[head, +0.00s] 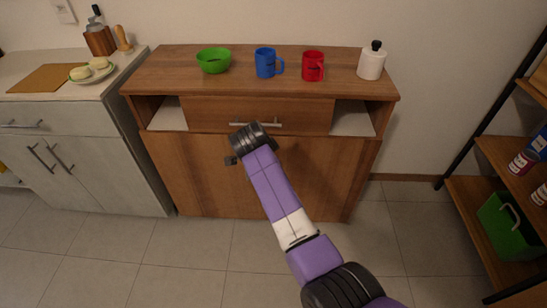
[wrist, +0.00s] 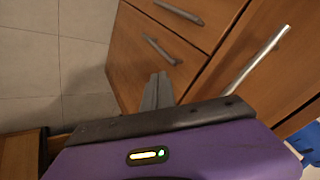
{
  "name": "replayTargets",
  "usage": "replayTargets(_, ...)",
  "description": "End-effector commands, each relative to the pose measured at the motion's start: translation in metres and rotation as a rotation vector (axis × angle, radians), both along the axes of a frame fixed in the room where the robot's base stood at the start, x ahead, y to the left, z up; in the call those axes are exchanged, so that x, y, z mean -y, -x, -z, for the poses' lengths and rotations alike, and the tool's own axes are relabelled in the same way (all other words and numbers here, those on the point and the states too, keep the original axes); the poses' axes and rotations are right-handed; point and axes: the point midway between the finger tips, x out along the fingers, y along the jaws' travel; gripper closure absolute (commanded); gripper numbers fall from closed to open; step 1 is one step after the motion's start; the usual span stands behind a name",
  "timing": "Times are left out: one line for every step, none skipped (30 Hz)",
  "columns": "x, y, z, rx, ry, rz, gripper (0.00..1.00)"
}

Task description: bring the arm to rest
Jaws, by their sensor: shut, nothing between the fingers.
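My arm (head: 275,190) reaches forward from the bottom right of the head view toward the wooden cabinet's front. Its dark wrist end (head: 252,139) shows just below the cabinet's drawer handle; the fingers are not clear there. In the wrist view my gripper (wrist: 157,90) shows as two grey fingers lying together, shut and empty. Beyond the fingers are wooden fronts with grey handles (wrist: 164,50) and a long silver handle (wrist: 256,58). I cannot tell how close the fingers are to the wood.
The wooden cabinet (head: 160,75) carries a green bowl (head: 213,61), blue mug (head: 265,63), red mug (head: 312,66) and white jar (head: 371,63). A pale counter (head: 30,60) stands left. A shelf rack (head: 480,205) with a green crate (head: 508,228) stands right. Tiled floor (head: 190,265) is open in front.

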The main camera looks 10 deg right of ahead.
Motion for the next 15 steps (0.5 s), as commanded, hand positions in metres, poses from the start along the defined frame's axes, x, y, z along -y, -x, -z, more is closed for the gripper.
replayTargets(-0.006,0.002,-0.009,0.003,0.0,-0.003,1.0)
replayTargets(-0.008,0.004,-0.013,0.003,-0.001,-0.003,1.0)
replayTargets(-0.011,0.006,-0.017,0.003,-0.001,-0.003,1.0)
replayTargets(-0.013,0.007,-0.021,0.004,-0.001,-0.002,1.0)
replayTargets(-0.014,0.009,-0.023,0.003,-0.001,-0.001,1.0)
replayTargets(-0.016,0.01,-0.026,0.002,0.0,-0.001,1.0)
replayTargets(-0.017,0.011,-0.028,0.003,-0.001,-0.001,1.0)
replayTargets(-0.018,0.012,-0.029,0.003,-0.001,-0.001,1.0)
replayTargets(-0.019,0.013,-0.031,0.001,0.0,0.0,1.0)
replayTargets(-0.019,0.013,-0.031,0.001,0.0,0.0,1.0)
replayTargets(-0.02,0.013,-0.032,0.0,0.0,0.0,1.0)
replayTargets(-0.02,0.014,-0.032,0.0,0.0,0.0,1.0)
replayTargets(-0.02,0.014,-0.032,0.0,0.0,0.0,1.0)
replayTargets(-0.02,0.014,-0.032,0.0,0.001,-0.001,1.0)
replayTargets(-0.02,0.014,-0.032,-0.001,0.002,-0.003,1.0)
